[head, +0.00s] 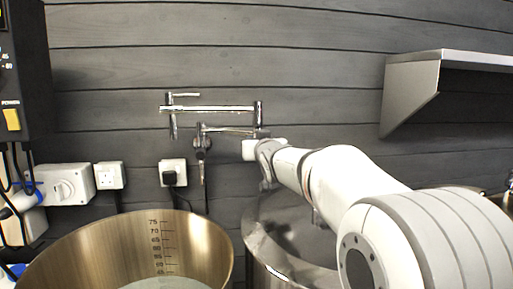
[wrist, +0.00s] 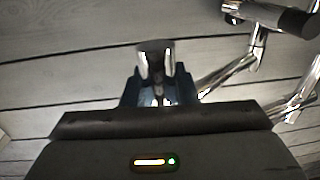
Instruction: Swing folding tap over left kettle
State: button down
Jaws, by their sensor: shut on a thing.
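The chrome folding tap (head: 215,109) is on the wall, folded back on itself. Its lower arm runs right from the wall mount to an elbow, and its upper arm runs back left to a downturned spout. In the head view the spout appears above the left kettle (head: 213,232), an open brass-coloured pot with scale marks; the depth between them is unclear. My gripper (wrist: 157,88) is shut on a chrome upright part of the tap. In the head view it is near the elbow, with its fingers mostly hidden.
A second steel kettle (head: 272,248) stands to the right, partly behind my arm. A socket with a black plug (head: 173,173), a switch box (head: 66,184) and a control panel (head: 22,75) are on the left wall. A metal shelf (head: 420,85) juts out upper right.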

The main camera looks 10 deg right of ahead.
jog(key=shift+s+d+f, duration=0.1)
jog(key=shift+f, duration=0.2)
jog(key=c, duration=1.5)
grip_release()
jog(key=shift+c, duration=0.2)
jog(key=shift+o, duration=0.8)
jog(key=shift+s+d+r, duration=0.15)
jog(key=shift+o, duration=1.2)
jog(key=shift+r, duration=0.15)
jog(key=shift+s, duration=0.1)
jog(key=s, duration=0.7)
jog(key=shift+s+d+b, duration=0.2)
jog(key=shift+s+b, duration=0.1)
jog(key=shift+b, duration=0.15)
